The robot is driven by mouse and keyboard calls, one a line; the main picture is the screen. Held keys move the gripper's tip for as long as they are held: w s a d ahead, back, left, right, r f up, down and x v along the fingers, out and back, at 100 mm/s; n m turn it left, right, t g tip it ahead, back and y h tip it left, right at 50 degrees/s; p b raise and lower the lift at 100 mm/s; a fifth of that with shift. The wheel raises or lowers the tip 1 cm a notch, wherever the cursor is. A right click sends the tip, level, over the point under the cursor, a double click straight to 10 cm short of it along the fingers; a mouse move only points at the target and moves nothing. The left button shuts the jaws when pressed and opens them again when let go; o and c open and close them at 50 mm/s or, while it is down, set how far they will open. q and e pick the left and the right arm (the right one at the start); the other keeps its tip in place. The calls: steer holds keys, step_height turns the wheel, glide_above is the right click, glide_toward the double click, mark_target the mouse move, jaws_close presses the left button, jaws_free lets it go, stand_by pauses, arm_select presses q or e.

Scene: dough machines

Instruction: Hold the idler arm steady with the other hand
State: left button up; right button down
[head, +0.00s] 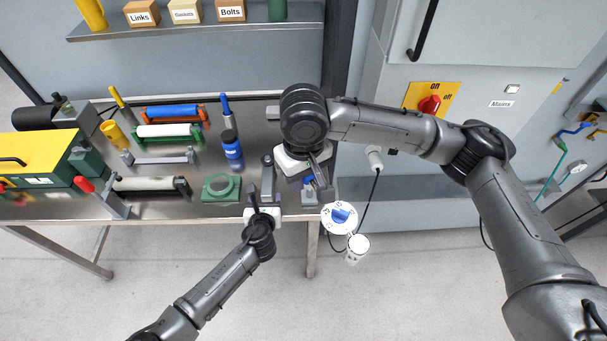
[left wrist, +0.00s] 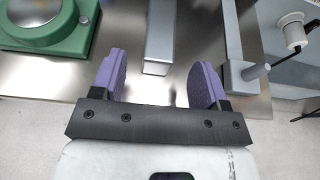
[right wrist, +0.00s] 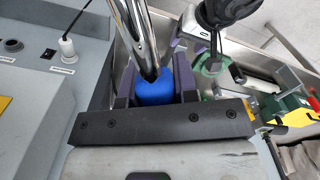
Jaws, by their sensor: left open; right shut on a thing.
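A grey bar that looks like the idler arm (head: 267,172) stands near the front right corner of the table. My left gripper (head: 264,198) is open at the table's front edge. My right gripper (head: 314,180) is at the table's right end, shut on a blue part (right wrist: 155,90). A shiny metal rod (right wrist: 140,35) crosses in front of that part and hides some of it.
A green round-topped base (head: 221,187) stands left of the bar; a blue bottle (head: 232,148) is behind it. Rollers (head: 168,131) and a yellow-green machine (head: 40,155) fill the left. A blue-knobbed dial (head: 340,216) is beyond the table's right end.

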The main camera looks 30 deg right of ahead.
mark_target(266, 192)
arm_select(q)
steer(key=shift+x, duration=2.65)
steer(key=shift+d, duration=0.1)
steer(key=shift+c, duration=0.5)
jaws_close()
